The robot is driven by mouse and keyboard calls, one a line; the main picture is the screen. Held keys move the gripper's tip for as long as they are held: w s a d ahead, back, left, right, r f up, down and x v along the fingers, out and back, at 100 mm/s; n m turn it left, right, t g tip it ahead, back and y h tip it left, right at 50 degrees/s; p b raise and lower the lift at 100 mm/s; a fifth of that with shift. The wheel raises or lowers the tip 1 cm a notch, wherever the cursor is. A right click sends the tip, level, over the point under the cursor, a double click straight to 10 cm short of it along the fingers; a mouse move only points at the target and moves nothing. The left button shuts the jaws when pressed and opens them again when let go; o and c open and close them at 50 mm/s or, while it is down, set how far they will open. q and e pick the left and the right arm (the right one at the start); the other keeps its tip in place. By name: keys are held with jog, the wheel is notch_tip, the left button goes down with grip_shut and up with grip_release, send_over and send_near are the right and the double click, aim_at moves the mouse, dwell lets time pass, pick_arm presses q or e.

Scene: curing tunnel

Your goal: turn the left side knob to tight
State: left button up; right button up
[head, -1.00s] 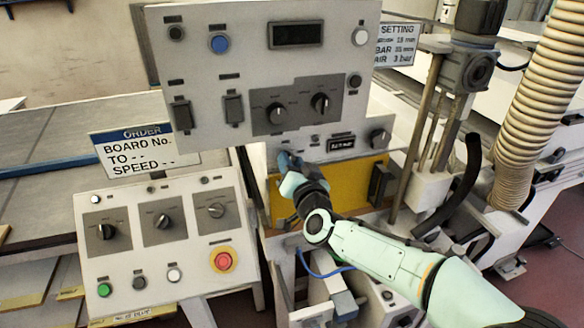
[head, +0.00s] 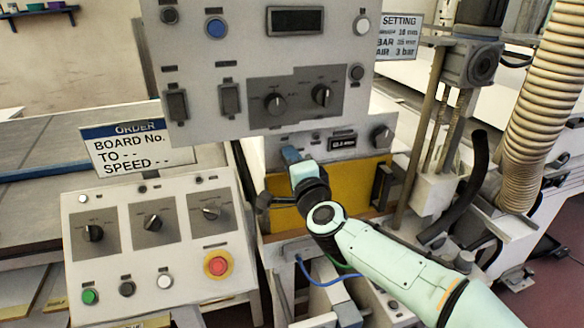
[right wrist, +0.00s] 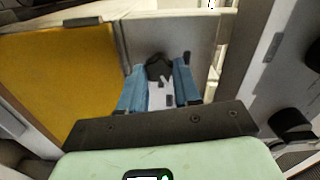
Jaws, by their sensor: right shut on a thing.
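The left side knob shows as a dark knob (right wrist: 158,67) between the blue fingers of my right gripper (right wrist: 160,90) in the right wrist view. It sits on a grey panel face. My right gripper is shut on it. In the head view my right gripper (head: 290,156) is at the left end of the grey strip panel (head: 318,134) above the yellow plate (head: 340,183), and it hides the knob there. The knob's pointer setting is too unclear to read. My left gripper is not in view.
A similar knob (head: 381,137) is at the strip's right end, beside a small display (head: 342,143). Black handles stand left (head: 263,200) and right (head: 383,187) of the yellow plate. The upper control panel (head: 190,75) overhangs close above my gripper. A sloped console (head: 155,270) stands left.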

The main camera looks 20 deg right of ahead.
jog(key=m+b, duration=0.2)
jog(key=m, duration=0.3)
jog(key=shift+f, duration=0.1)
dwell(0.5)
jog(key=o, duration=1.1)
jog(key=shift+c, duration=0.2)
jog(key=s+b, duration=0.1)
jog(key=s, duration=1.2)
jog(key=shift+s+d, duration=0.2)
jog(key=shift+s, duration=0.05)
